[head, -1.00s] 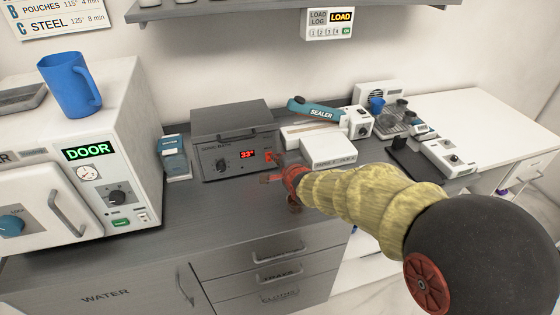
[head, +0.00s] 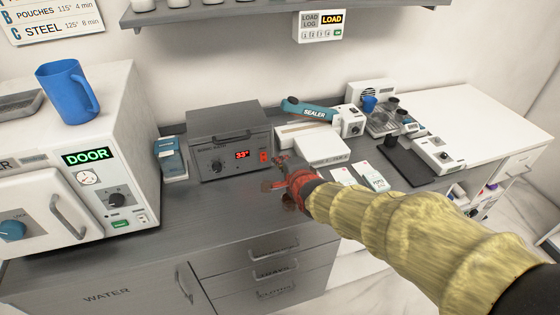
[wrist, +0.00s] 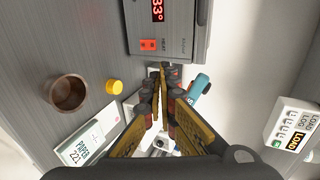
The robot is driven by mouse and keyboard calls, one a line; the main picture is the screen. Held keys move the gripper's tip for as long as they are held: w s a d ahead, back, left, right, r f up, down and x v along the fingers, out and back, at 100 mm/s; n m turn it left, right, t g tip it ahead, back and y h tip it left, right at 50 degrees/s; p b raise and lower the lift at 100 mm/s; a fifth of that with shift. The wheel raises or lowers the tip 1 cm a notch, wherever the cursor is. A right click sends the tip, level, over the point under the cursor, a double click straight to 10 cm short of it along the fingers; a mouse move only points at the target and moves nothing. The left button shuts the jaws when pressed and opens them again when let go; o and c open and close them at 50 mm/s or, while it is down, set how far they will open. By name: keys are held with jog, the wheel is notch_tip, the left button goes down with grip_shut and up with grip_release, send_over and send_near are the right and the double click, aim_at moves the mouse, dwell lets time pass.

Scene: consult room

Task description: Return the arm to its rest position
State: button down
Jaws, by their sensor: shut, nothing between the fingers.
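My arm, in a yellow ribbed sleeve (head: 400,210), reaches in from the lower right of the head view. My red gripper (head: 280,184) is above the counter, in front of the grey bath (head: 230,142) with its 33° display. In the wrist view my gripper (wrist: 160,82) has its fingers together with nothing between them. The bath (wrist: 165,28) shows at the top of the wrist view, beyond the fingertips.
The sterilizer (head: 120,215) with a blue jug (head: 68,92) on it stands left. The sealer (head: 312,110), a white box (head: 322,150) and a dark tray (head: 408,160) are right of the bath. The wrist view shows a brown cup (wrist: 68,93), a yellow cap (wrist: 114,87) and a paper packet (wrist: 88,145).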

dwell(0.4)
jog(key=s+d+f+n+g+h, duration=0.2)
jog(key=s+d+f+n+g, duration=0.25)
jog(key=s+f+n, duration=0.55)
jog(key=s+d+r+n, duration=0.1)
jog(key=s+d+r, duration=0.3)
jog(key=s, duration=0.3)
jog(key=s+d+r+n+g+h, duration=0.1)
jog(key=s+d+r+n, duration=0.1)
jog(key=s+d+r, duration=0.2)
jog(key=s+d+r+n+g, duration=0.1)
jog(key=s+d+r, duration=0.3)
jog(key=s+r, duration=0.3)
jog(key=s, duration=0.4)
jog(key=shift+n+h, duration=0.3)
jog(key=shift+n, duration=0.1)
jog(key=c, duration=2.6)
grip_release()
